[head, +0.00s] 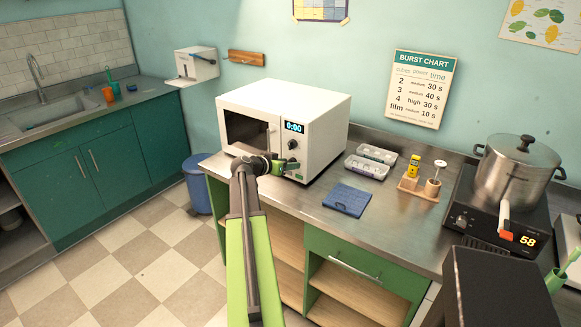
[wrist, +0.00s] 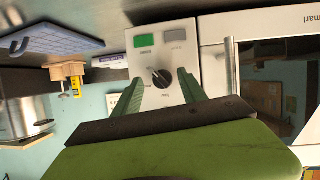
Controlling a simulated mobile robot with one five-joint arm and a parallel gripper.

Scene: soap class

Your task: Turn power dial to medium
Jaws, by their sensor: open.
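The white microwave (head: 272,103) stands on the counter in the head view, its display (head: 294,127) reading 0:00. A black upper dial (head: 293,145) shows under the display. My gripper (head: 288,164) is at the control panel below that dial and hides part of the panel. The wrist view is upside down. There my gripper (wrist: 161,80) is open, its two green fingers on either side of a black dial (wrist: 161,77). I cannot tell whether they touch it. This dial's small label is not clearly readable. A green button (wrist: 144,41) and a grey button (wrist: 175,35) sit beyond it.
A burst chart (head: 421,88) hangs on the wall, listing medium and high power with times. Clear trays (head: 367,167), a blue cloth (head: 347,200) and a wooden holder (head: 418,188) lie right of the microwave. A pot (head: 517,165) stands on a hotplate farther right.

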